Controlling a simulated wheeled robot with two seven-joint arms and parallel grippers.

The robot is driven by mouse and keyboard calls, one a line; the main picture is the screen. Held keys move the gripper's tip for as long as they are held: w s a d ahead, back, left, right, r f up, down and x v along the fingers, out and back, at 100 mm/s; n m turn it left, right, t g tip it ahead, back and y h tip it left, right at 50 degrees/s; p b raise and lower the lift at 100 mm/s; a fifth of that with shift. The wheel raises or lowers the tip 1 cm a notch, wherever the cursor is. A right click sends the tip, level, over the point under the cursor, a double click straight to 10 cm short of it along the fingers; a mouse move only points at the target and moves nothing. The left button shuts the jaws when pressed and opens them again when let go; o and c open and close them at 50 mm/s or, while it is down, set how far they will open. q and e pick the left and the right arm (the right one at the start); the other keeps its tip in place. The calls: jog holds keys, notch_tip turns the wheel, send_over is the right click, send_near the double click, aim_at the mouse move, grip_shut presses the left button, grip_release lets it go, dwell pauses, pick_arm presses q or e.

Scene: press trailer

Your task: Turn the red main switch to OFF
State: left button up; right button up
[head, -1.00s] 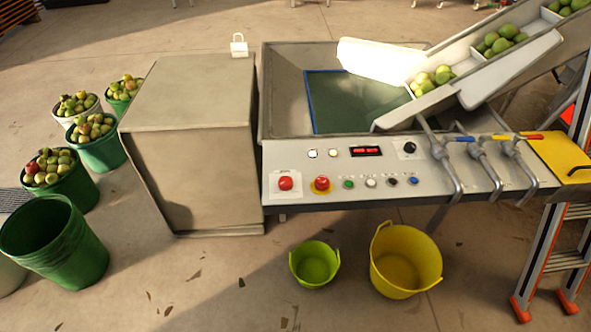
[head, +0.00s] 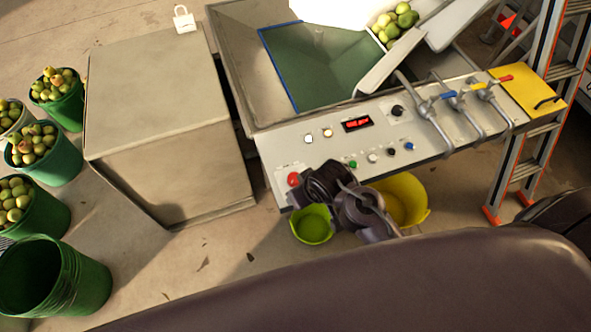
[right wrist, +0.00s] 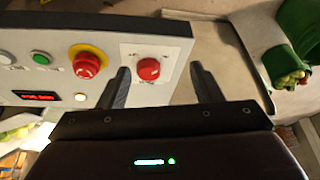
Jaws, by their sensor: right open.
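The red main switch (head: 293,179), a round knob on a pale labelled plate, sits at the left end of the press's control panel, just left of my right gripper (head: 312,186) in the head view. In the right wrist view the red switch (right wrist: 148,69) appears between the two open fingertips of my right gripper (right wrist: 158,74). The fingers are apart and empty, and I cannot tell how far they are from the knob. The knob's pointer mark is too small to read. My left gripper is not in view.
A red button on a yellow collar (right wrist: 87,65) sits beside the switch; my gripper hides it in the head view. Pipe valves (head: 430,112) stand on the panel's right. A grey cabinet (head: 165,120) flanks it on the left. Green (head: 312,226) and yellow buckets (head: 412,200) stand below.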

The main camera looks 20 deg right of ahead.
jog(key=w+a+r+n+t+y, duration=0.1)
jog(key=w+a+r+n+y, duration=0.15)
jog(key=w+a, duration=0.45)
jog(key=g+h+p, duration=0.2)
jog(key=g+h, duration=0.2)
jog(key=g, duration=0.1)
send_over(295, 178)
jog(key=shift+w+a+f, duration=0.1)
jog(key=shift+a+f, duration=0.05)
jog(key=shift+f, duration=0.45)
jog(key=shift+m, duration=0.25)
notch_tip(295, 178, down, 6)
jog(key=b, duration=0.4)
jog(key=shift+f+b, duration=0.55)
jog(key=shift+f, duration=0.2)
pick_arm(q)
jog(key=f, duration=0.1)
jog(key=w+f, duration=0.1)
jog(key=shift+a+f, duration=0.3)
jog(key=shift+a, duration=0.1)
pick_arm(e)
jog(key=shift+c, duration=0.2)
jog(key=shift+r, duration=0.1)
jog(key=c, duration=0.9)
